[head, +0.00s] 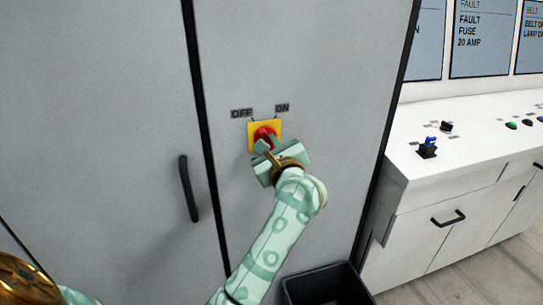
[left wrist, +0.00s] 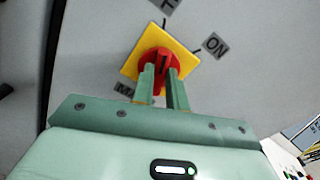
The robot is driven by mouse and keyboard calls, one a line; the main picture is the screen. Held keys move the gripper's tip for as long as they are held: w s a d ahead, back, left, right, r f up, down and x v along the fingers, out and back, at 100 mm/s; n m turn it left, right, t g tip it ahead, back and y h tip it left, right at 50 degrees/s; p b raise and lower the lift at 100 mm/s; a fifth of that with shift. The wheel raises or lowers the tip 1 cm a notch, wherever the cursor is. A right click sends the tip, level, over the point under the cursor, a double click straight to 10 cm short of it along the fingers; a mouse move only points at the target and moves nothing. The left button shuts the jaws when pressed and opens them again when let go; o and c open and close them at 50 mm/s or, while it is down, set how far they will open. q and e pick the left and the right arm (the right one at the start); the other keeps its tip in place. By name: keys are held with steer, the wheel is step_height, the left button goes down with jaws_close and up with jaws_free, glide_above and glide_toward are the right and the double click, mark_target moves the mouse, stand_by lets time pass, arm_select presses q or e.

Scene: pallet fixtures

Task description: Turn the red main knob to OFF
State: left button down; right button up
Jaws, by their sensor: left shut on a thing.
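The red main knob (head: 264,133) sits on a yellow square plate (head: 253,144) on the grey cabinet door. The OFF label (head: 241,113) is up and left of the plate and the ON label (head: 282,107) is up and right. My left gripper (head: 268,147) is at the knob, its fingers shut on it. In the left wrist view, the red knob (left wrist: 160,62) shows between the two fingers (left wrist: 162,80), with the yellow plate (left wrist: 183,63) behind and the ON label (left wrist: 215,44) to the right. The fingers cover part of the knob. My right gripper is not in view.
A black door handle (head: 188,188) is left of the knob on the neighbouring door. A dark open bin (head: 325,285) stands on the floor below. A white console (head: 440,165) with buttons and a blue-topped switch (head: 429,147) is at the right.

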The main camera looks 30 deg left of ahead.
arm_select(q)
steer(key=shift+n+b, duration=0.7)
steer(key=shift+b, duration=0.1)
steer(key=c, duration=1.4)
jaws_free()
